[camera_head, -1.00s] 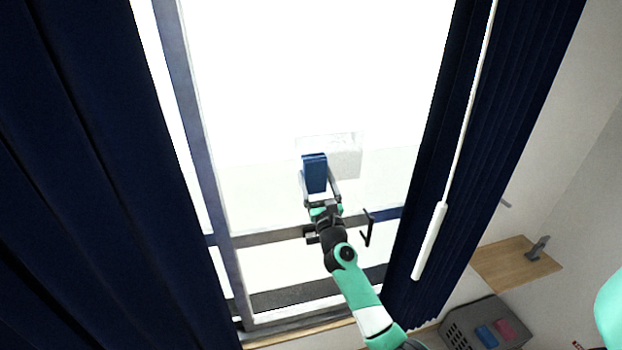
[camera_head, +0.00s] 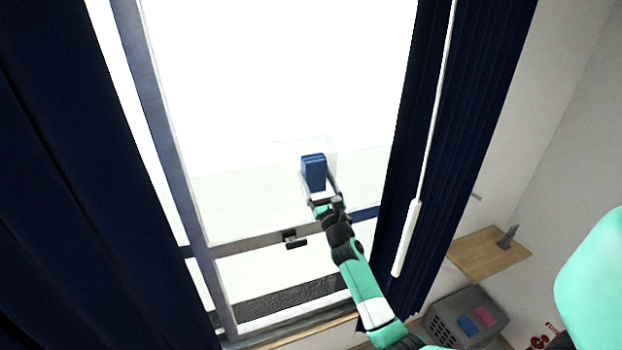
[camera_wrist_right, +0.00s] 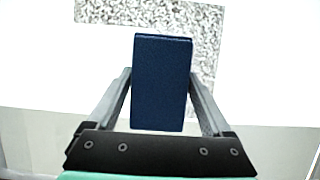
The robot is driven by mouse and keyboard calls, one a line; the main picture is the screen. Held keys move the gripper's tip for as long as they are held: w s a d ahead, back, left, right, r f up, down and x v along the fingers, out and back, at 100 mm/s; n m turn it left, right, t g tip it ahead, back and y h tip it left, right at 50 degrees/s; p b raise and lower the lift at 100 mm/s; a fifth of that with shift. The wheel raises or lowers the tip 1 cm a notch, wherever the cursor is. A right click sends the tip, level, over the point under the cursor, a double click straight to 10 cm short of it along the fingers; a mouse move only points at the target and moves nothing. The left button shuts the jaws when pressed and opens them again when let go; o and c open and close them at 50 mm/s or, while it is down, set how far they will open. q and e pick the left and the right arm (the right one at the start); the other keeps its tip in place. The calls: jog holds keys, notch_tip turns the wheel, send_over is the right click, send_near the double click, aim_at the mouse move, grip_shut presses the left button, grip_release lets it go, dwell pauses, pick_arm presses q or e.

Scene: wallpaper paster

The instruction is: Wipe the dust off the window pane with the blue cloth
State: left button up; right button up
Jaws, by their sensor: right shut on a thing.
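The blue cloth (camera_head: 315,174) is a folded block between the fingers of my right gripper (camera_head: 321,186), which is shut on it in front of the window pane (camera_head: 250,195). In the right wrist view the cloth (camera_wrist_right: 161,82) stands upright between both fingers of the gripper (camera_wrist_right: 161,95). A speckled grey dust patch (camera_wrist_right: 215,40) shows on the pane behind and to the right of the cloth, with a band along the top. In the head view the dust (camera_head: 300,142) is very faint. Whether the cloth touches the glass cannot be told. My left gripper is not in view.
Dark blue curtains hang at the left (camera_head: 60,180) and right (camera_head: 440,150) of the window. A white wand (camera_head: 405,240) hangs by the right curtain. A wooden shelf (camera_head: 490,255) and a grey crate (camera_head: 450,318) with cloths are at lower right. A window handle (camera_head: 294,241) sits on the frame.

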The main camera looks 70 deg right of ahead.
aim_at(335, 162)
jog(key=shift+s+d+r+p, duration=0.15)
jog(key=shift+s+d+p, duration=0.1)
jog(key=shift+s+p, duration=0.15)
jog(key=shift+s+d+p, duration=0.6)
jog(key=shift+s, duration=0.15)
jog(key=shift+s+d, duration=0.2)
jog(key=shift+s, duration=0.1)
jog(key=shift+s+d+p, duration=0.85)
jog(key=shift+s+d, duration=0.05)
jog(key=shift+s, duration=0.3)
jog(key=shift+s+d, duration=0.2)
jog(key=shift+s, duration=0.15)
